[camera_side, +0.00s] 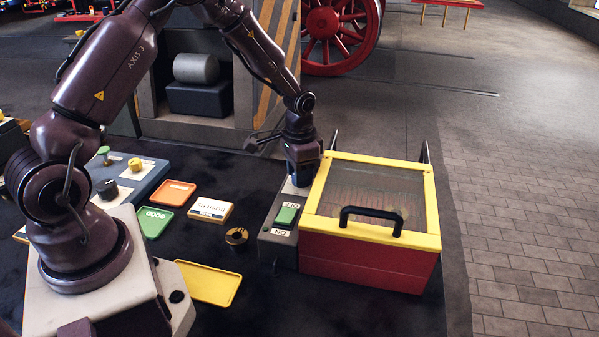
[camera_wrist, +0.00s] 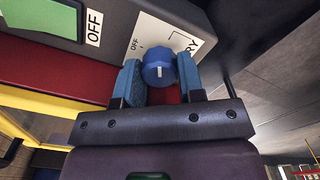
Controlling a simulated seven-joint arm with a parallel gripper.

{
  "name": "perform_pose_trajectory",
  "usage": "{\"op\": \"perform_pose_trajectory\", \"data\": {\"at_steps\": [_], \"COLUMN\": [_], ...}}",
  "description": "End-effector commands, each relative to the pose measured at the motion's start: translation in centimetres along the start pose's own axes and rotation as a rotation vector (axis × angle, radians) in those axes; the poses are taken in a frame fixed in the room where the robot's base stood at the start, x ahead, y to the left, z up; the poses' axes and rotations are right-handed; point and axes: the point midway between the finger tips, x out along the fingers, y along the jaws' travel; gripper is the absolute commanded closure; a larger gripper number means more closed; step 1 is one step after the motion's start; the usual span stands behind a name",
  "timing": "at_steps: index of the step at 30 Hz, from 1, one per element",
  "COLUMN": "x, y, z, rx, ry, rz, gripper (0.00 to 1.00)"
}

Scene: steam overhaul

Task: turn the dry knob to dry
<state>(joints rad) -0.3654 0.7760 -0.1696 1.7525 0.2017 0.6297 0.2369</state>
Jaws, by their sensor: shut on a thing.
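The blue dry knob (camera_wrist: 158,54) is on the grey control panel (camera_wrist: 245,18), with a small OFF label to its left and a partly covered DRY label to its right in the wrist view. A short white line marks the knob's face and runs nearly up and down the picture. My gripper (camera_wrist: 159,70) has its two blue fingers on either side of the knob, shut on it. In the side view my gripper (camera_side: 299,182) points down at the far end of the control box (camera_side: 268,240) and hides the knob.
A green switch (camera_side: 286,215) with OFF and ON labels sits nearer on the same box. A red bin (camera_side: 365,265) with a yellow-framed clear lid and black handle (camera_side: 392,212) stands right beside it. Colored trays (camera_side: 209,284), a ring (camera_side: 237,237) and a sensors box (camera_side: 211,209) lie left.

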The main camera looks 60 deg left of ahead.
Motion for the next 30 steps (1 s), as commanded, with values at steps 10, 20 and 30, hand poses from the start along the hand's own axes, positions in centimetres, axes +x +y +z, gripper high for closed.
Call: {"op": "perform_pose_trajectory", "data": {"at_steps": [10, 20, 30], "x": [-0.10, -0.10, -0.11], "y": [0.02, 0.01, 0.01], "z": [0.06, 0.07, 0.07], "rx": [0.289, 0.446, 0.489], "ry": [-0.003, -0.003, -0.003], "rz": [0.001, 0.001, 0.001], "gripper": [0.88, 0.88, 0.88]}}
